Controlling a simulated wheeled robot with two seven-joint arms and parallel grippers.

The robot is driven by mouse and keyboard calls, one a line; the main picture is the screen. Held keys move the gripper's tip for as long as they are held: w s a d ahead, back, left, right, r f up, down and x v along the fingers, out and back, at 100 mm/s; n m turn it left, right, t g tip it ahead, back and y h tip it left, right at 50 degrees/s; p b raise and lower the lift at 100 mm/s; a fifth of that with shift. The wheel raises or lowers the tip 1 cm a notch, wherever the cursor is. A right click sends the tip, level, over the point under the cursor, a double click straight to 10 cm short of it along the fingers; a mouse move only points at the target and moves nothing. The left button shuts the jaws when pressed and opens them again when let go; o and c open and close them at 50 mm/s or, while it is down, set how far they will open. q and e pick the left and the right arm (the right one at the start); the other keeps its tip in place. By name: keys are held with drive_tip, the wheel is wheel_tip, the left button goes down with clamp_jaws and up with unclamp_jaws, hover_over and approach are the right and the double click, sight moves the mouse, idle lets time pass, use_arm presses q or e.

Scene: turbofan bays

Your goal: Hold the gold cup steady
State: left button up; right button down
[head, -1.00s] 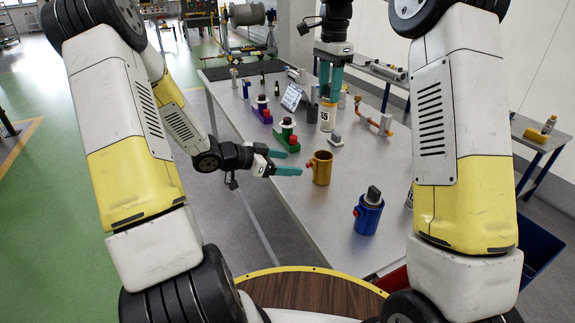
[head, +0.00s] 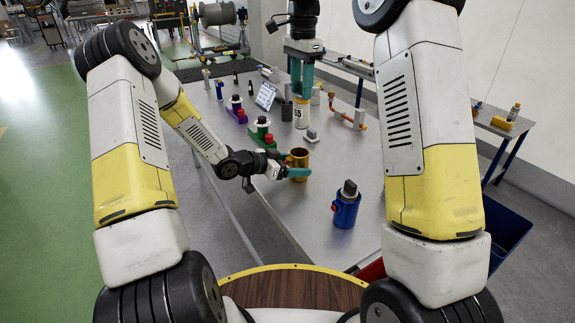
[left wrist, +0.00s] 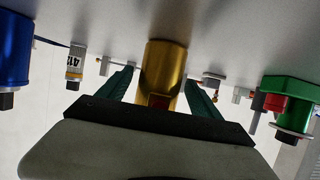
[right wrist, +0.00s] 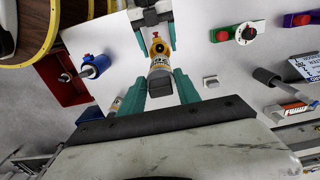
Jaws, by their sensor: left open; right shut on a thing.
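The gold cup (head: 299,158) stands upright on the grey bench. My left gripper (head: 288,164) is open, with one finger on each side of the cup. In the left wrist view the cup (left wrist: 163,68) sits between the two green fingers, with its red knob facing the palm; I cannot tell whether they touch it. My right gripper (head: 302,90) is shut on a white-labelled cylinder (head: 301,113) farther back. In the right wrist view this cylinder (right wrist: 160,78) shows its dark end and overlaps the gold cup (right wrist: 156,42).
A blue cup (head: 346,208) with a dark block in it stands nearer me. A green block (head: 262,136) with a red knob is just behind my left gripper. Orange-ended pipework (head: 347,117) lies to the right. Bare bench lies between the gold and blue cups.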

sight(300, 94)
use_arm(q)
drive_tip(key=c, duration=1.5)
drive_tip(key=shift+c, duration=0.2)
use_arm(e)
drive_tip(key=shift+s+a+f, duration=0.1)
drive_tip(key=shift+f, duration=0.9)
drive_tip(key=shift+s+a+f, duration=0.1)
drive_tip(key=shift+f, duration=0.85)
